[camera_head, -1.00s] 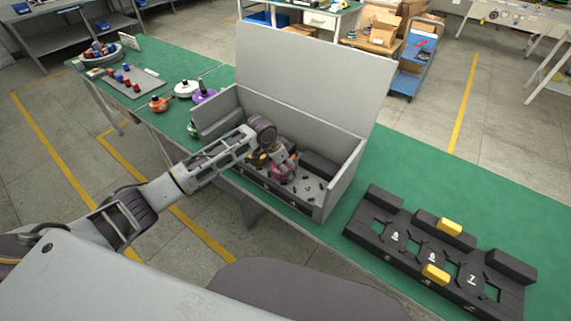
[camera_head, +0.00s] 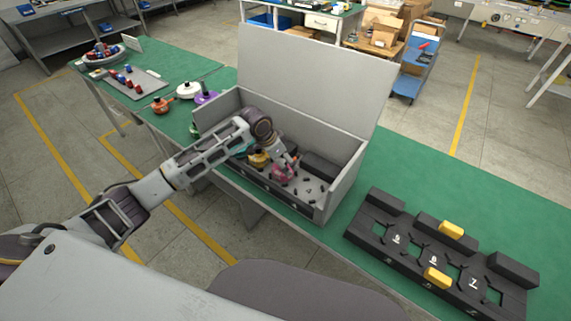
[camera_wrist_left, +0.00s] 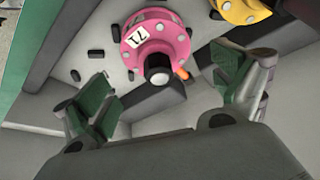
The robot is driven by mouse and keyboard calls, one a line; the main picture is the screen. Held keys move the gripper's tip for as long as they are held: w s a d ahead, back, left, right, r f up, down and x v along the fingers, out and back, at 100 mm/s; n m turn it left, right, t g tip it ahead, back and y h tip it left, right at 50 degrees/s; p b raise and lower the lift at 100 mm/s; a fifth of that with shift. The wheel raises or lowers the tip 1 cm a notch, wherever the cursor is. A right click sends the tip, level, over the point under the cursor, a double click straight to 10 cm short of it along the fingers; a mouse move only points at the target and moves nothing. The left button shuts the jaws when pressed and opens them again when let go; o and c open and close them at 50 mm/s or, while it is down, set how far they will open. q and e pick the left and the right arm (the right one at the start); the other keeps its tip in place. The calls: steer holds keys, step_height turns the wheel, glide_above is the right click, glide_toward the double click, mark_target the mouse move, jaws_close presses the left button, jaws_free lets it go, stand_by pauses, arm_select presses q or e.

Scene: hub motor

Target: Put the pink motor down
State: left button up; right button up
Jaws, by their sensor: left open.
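The pink motor (camera_head: 282,174) sits on the floor of the grey open-lidded box (camera_head: 345,180), near its front side. A yellow motor (camera_head: 259,159) stands beside the pink one and also shows in the left wrist view (camera_wrist_left: 240,10). My right gripper is out of view.
The box walls and raised lid (camera_head: 315,75) surround the left gripper. A black numbered rack (camera_head: 430,250) with yellow blocks lies at the right. Purple (camera_head: 206,97), white (camera_head: 188,90) and orange (camera_head: 160,105) motors stand on the green table at the left.

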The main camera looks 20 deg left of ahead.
arm_select(q)
steer(key=v, duration=0.7)
steer(key=shift+r, duration=0.2)
steer(key=shift+s, duration=0.1)
